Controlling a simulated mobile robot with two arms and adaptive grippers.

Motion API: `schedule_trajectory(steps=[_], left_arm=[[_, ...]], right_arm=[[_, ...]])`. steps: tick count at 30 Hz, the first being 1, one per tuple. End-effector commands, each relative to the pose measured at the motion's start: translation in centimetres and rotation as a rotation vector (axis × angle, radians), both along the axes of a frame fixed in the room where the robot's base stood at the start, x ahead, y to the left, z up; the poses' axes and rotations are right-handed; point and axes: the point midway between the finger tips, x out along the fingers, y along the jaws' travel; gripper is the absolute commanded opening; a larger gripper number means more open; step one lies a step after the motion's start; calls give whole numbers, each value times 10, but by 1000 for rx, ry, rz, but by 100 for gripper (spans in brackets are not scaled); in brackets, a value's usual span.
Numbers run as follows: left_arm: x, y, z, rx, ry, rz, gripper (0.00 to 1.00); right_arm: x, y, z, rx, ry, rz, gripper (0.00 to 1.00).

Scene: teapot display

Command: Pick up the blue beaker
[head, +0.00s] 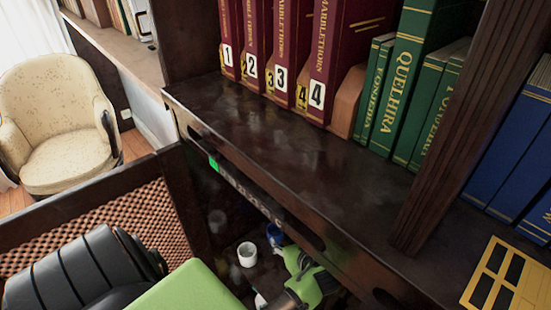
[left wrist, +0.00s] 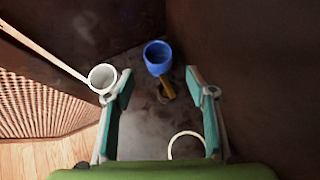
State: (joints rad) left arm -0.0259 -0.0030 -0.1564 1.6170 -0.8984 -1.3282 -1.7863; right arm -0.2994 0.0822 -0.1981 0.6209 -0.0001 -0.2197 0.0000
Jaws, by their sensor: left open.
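The blue beaker (head: 275,234) stands inside the dark cabinet below the shelf in the head view, partly hidden by the shelf edge and my gripper. In the left wrist view the blue beaker (left wrist: 157,54) is upright at upper centre, beyond the fingertips and roughly midway between them. A small yellow-brown part (left wrist: 167,89) shows just below it. My left gripper (head: 290,265) is open and empty inside the cabinet; its teal-padded fingers also show in the left wrist view (left wrist: 158,82). My right gripper is not in view.
A white cup (head: 248,254) stands left of the beaker; in the left wrist view the cup (left wrist: 102,77) is close by the left fingertip. Dark cabinet walls and a woven panel (left wrist: 45,112) enclose the space.

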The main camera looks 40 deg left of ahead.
Motion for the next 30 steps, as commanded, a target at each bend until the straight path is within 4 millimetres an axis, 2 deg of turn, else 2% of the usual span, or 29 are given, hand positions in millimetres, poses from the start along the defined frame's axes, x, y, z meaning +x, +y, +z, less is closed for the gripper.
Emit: schedule_trajectory(steps=[9, 17, 26, 30], left_arm=[[22, 44, -37, 4, 3, 1, 51], [29, 59, -50, 2, 3, 1, 51], [41, 88, -78, 1, 2, 2, 51], [44, 94, -81, 1, 1, 2, 51]], right_arm=[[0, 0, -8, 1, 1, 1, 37], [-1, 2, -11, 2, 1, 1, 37], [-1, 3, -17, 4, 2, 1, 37], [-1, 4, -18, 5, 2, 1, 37]])
